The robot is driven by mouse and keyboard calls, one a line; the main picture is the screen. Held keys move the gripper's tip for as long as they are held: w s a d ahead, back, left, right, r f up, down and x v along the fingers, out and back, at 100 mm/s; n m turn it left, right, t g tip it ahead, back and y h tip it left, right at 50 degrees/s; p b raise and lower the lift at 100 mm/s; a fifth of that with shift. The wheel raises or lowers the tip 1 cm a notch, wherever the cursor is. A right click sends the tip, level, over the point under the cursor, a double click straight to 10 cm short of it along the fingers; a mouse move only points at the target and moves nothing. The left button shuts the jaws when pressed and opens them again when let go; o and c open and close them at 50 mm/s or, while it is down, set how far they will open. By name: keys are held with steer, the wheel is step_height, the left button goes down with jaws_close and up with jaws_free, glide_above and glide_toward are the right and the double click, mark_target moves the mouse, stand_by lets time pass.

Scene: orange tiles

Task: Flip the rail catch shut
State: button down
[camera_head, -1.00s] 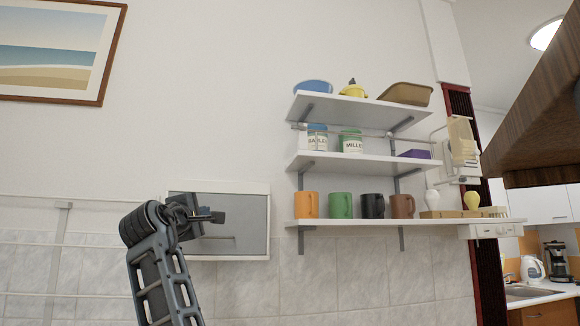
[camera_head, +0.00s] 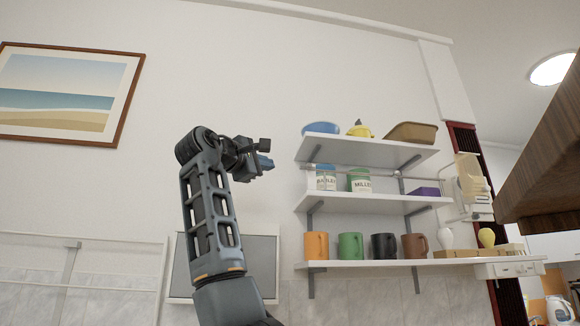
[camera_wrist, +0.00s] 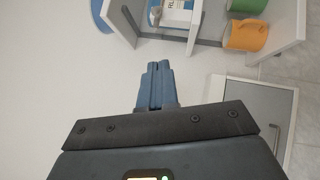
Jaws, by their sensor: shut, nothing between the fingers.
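The thin light rail (camera_head: 383,173) runs across the front of the middle shelf (camera_head: 370,202), before two cans, in the head view. A small knob-like piece (camera_head: 398,175) shows near its right end. I cannot make out which part is the catch or whether it is open. My gripper (camera_head: 266,162) is shut and empty, raised in front of the wall just left of the shelf unit, at about the height of the rail's left end and apart from it. In the wrist view its closed blue fingers (camera_wrist: 158,70) point toward the white shelf boards, with a gap visible.
A blue-lidded can (camera_head: 326,178) and a green can (camera_head: 360,181) stand behind the rail. Several mugs, including an orange mug (camera_head: 316,246), stand on the lower shelf. A grey wall panel (camera_head: 262,262) is behind my arm. A wooden overhang (camera_head: 545,165) juts in at right.

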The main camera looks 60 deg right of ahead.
steer(key=p, duration=0.3)
glide_toward(309, 167)
steer(key=w+d, duration=0.4)
steer(key=shift+s+d+r, duration=0.8)
steer(key=shift+s, duration=0.15)
steer(key=shift+s+d+r, duration=0.1)
steer(key=shift+s+d, duration=0.3)
steer(key=shift+s, duration=0.05)
steer(key=shift+s+d, duration=1)
steer(key=shift+s, duration=0.15)
